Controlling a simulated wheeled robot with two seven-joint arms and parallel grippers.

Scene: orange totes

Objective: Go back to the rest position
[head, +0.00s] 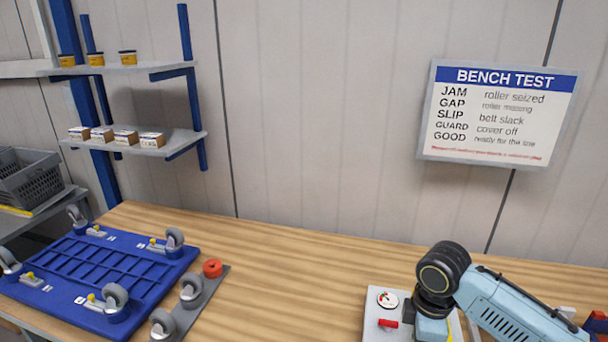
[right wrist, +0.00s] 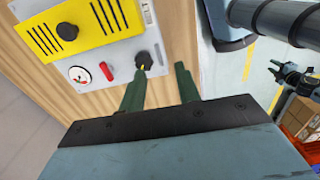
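My right arm reaches over the bench in the head view, where a dark joint hides its gripper. In the right wrist view my right gripper (right wrist: 159,80) is open, its two dark green fingers apart with nothing between them. The fingers point toward a grey test panel (right wrist: 125,55) with a dial, a red switch and a black knob (right wrist: 148,59). The left finger's tip is close to the knob; I cannot tell whether they touch. In the head view part of the panel (head: 375,322) shows beside my arm.
A blue caster-wheeled frame (head: 95,268) and a grey strip with wheels (head: 200,310) lie at the bench's left. The bench middle (head: 290,270) is clear. Shelves (head: 135,139) and a sign (head: 498,112) are behind. An orange tote (right wrist: 303,148) with boxes shows at right in the wrist view.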

